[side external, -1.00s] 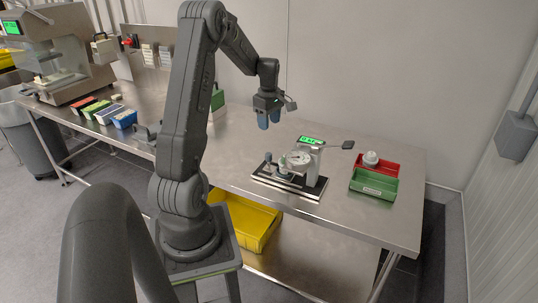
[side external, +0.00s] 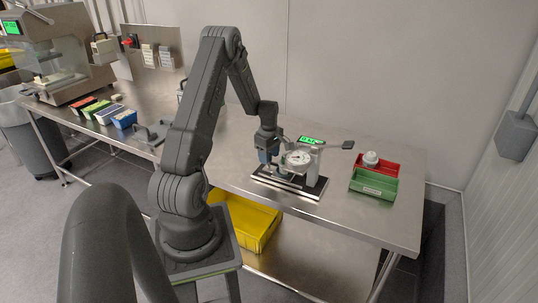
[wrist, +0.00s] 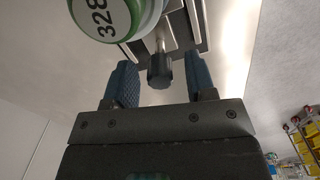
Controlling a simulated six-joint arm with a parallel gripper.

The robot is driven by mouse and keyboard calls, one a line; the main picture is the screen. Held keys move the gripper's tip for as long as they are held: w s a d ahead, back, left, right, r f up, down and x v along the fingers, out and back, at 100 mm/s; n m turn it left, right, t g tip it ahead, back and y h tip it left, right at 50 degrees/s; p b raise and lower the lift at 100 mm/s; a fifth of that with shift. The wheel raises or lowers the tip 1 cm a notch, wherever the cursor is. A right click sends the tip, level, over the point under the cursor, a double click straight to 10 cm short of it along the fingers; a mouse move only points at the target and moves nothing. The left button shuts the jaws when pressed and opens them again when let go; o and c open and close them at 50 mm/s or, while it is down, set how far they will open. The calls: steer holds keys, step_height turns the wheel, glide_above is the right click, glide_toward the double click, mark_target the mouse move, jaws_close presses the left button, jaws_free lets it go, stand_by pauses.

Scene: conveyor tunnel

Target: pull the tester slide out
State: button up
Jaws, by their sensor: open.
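The tester (side external: 312,165) stands on the steel bench, with a lit green display (side external: 310,140), a round white dial (side external: 298,158) and a dark base plate (side external: 300,188). In the wrist view, a dark slide knob (wrist: 160,72) on a thin metal rod lies between my two blue fingers. My gripper (side external: 267,159) is open and low at the tester's left end; it also shows in the wrist view (wrist: 160,80). Gaps show between each finger and the knob. A round white piece with a green rim, marked 328 (wrist: 105,15), is close by the left finger. In the side view, my gripper hides the knob.
A red bin (side external: 386,166) holding a white round item and a green bin (side external: 373,185) stand right of the tester. A dark paddle (side external: 347,145) sticks out from its top right. A grey handle fixture (side external: 150,133) and several coloured bins are further left.

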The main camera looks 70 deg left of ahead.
jaws_close()
stand_by(0.4)
steer(key=shift+s+a, duration=1.65)
jaws_free()
steer(key=shift+r, duration=0.1)
step_height(320, 180, up, 14)
